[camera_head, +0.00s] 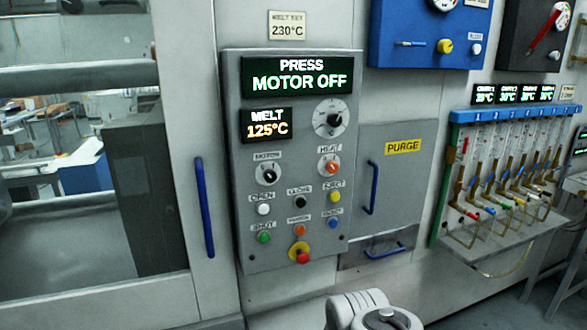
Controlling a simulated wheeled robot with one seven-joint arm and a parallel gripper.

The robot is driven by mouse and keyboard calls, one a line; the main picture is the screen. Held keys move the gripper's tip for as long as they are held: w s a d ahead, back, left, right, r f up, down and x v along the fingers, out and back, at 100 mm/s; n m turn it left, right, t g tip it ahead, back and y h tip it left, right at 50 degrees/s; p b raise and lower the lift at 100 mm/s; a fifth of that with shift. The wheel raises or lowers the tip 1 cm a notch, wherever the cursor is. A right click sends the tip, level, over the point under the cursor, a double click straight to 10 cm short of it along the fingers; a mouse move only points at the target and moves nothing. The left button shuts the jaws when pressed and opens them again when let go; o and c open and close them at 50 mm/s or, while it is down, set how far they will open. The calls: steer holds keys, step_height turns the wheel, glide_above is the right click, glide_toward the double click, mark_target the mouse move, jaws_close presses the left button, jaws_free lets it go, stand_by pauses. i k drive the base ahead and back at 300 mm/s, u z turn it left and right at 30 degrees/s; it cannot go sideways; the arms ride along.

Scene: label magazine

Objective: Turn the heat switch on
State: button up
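The heat switch (330,167) is an orange-red rotary knob on a round pale dial. It sits under a HEAT label on the right side of the grey control panel (237,200). Which way its pointer is set is too small to tell. The panel's upper display (297,77) reads PRESS MOTOR OFF, and a smaller display (266,124) reads MELT 125°C. Nothing covers the heat switch. White parts of my arm show at the bottom, below the panel. My gripper is not in view.
Beside the heat switch are a black motor knob (268,175) and a larger black dial (332,118). Several coloured buttons lie below. A door with a blue handle (204,207) is left; a PURGE cover (402,175) and rack (510,114) are right.

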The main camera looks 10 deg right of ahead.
mark_target(332, 168)
steer(key=z, duration=0.25)
steer(key=i, duration=0.35)
steer(key=u, duration=1.1)
